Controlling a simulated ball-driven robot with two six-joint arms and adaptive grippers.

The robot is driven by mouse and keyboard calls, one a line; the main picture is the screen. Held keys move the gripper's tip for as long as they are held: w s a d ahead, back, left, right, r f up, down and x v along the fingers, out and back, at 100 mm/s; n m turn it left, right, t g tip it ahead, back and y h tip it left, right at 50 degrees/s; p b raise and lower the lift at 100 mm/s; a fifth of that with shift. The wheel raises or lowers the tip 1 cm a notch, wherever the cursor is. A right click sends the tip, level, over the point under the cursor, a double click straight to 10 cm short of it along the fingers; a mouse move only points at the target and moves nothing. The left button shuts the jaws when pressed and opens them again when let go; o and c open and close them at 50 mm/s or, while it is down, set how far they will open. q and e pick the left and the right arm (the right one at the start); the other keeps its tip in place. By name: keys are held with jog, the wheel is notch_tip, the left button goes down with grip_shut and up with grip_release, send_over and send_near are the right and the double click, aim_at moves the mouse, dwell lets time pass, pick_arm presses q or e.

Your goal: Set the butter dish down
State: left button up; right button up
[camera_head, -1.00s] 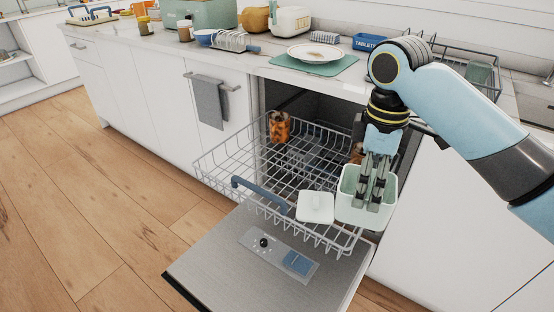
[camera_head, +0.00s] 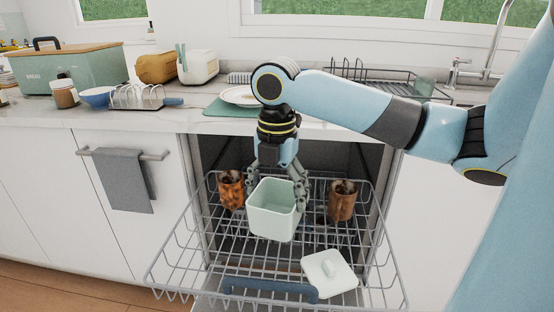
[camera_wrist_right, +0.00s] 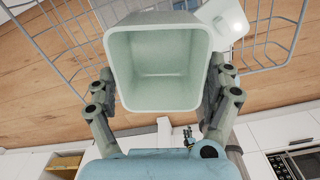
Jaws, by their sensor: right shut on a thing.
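The butter dish is a pale green, square, open-topped box (camera_head: 272,222), tilted slightly in the head view. My right gripper (camera_head: 278,180) is shut on it, with a finger on each of two opposite sides. In the right wrist view the empty inside of the dish (camera_wrist_right: 160,68) shows between the fingers of my right gripper (camera_wrist_right: 158,97). The dish is over the pulled-out dishwasher rack (camera_head: 180,262); I cannot tell whether it touches the wires. A white lid with a knob (camera_head: 330,275) lies on the rack, in front and to the right. My left gripper is out of view.
Two brown mugs (camera_head: 231,190) (camera_head: 342,200) stand in the rack, either side of the dish. A blue handle (camera_head: 268,290) runs along the rack's front. The counter above holds a plate (camera_head: 240,97) on a green mat, a toast rack (camera_head: 140,97) and a dish drainer (camera_head: 390,82).

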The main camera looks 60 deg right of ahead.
jog(key=n, duration=0.2)
jog(key=d+n+b, duration=0.1)
jog(key=n, duration=0.1)
jog(key=s+d+f+n+b, duration=0.1)
jog(key=n, duration=0.1)
jog(key=shift+n, duration=0.4)
jog(key=shift+w, duration=0.15)
jog(key=shift+n, duration=0.3)
jog(key=w+a+f+b, duration=0.2)
jog(key=w+f, duration=0.1)
jog(key=w+a+f+b, duration=0.2)
jog(key=w+f, duration=0.1)
jog(key=f, duration=0.1)
jog(key=w+a+f+b, duration=0.2)
jog(key=w+f, duration=0.1)
jog(key=f, duration=0.1)
jog(key=shift+w+a, duration=0.15)
jog(key=shift+w, duration=0.05)
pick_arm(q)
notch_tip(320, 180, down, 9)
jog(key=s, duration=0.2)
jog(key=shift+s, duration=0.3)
pick_arm(e)
jog(key=shift+r, duration=0.1)
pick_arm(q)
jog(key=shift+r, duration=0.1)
pick_arm(e)
jog(key=o, duration=1.5)
